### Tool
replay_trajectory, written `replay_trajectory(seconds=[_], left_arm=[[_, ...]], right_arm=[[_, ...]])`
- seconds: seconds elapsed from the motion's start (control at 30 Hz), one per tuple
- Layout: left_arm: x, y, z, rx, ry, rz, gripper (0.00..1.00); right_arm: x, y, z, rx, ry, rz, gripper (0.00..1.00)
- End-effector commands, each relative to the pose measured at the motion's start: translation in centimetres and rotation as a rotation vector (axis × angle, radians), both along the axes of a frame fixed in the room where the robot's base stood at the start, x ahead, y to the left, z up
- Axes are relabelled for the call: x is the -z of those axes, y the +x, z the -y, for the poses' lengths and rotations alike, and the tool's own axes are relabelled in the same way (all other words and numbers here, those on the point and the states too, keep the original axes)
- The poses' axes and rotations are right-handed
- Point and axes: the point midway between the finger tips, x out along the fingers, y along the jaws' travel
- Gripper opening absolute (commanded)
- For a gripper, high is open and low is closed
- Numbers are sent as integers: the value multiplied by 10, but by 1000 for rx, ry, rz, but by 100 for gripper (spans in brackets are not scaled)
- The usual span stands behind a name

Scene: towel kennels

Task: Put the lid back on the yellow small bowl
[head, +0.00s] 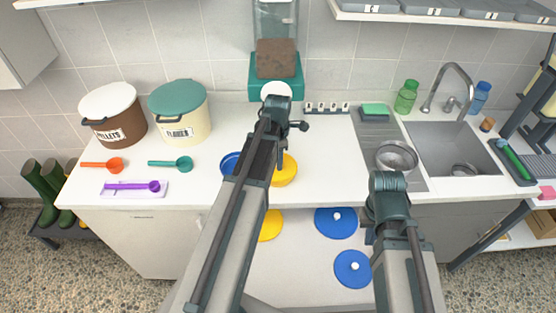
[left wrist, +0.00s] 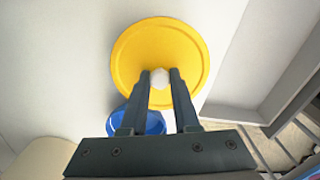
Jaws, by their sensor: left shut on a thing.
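My left gripper (left wrist: 160,76) is shut on the white knob (left wrist: 159,79) of a yellow lid (left wrist: 150,45), seen from above in the left wrist view. I cannot tell whether the held lid touches the bowl. A blue bowl (head: 230,162) stands left of the arm; it also shows partly behind the lid in the left wrist view (left wrist: 152,123). My right gripper is not visible.
Another yellow disc (head: 270,226) and two blue lids (head: 336,223) (head: 353,268) lie on a lower white surface in front. Orange (head: 102,166), teal (head: 172,163) and purple (head: 133,186) scoops lie at left. A metal bowl (head: 396,158) stands beside the sink (head: 450,145).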

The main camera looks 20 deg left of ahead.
Motion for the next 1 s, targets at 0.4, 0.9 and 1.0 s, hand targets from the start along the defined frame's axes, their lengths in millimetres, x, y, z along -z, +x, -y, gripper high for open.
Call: replay_trajectory(seconds=[0.4, 0.9, 1.0], left_arm=[[0, 0, 0, 0, 0, 0, 58], [0, 0, 0, 0, 0, 0, 94], [0, 0, 0, 0, 0, 0, 94]], right_arm=[[0, 0, 0, 0, 0, 0, 0], [0, 0, 0, 0, 0, 0, 0], [0, 0, 0, 0, 0, 0, 0]])
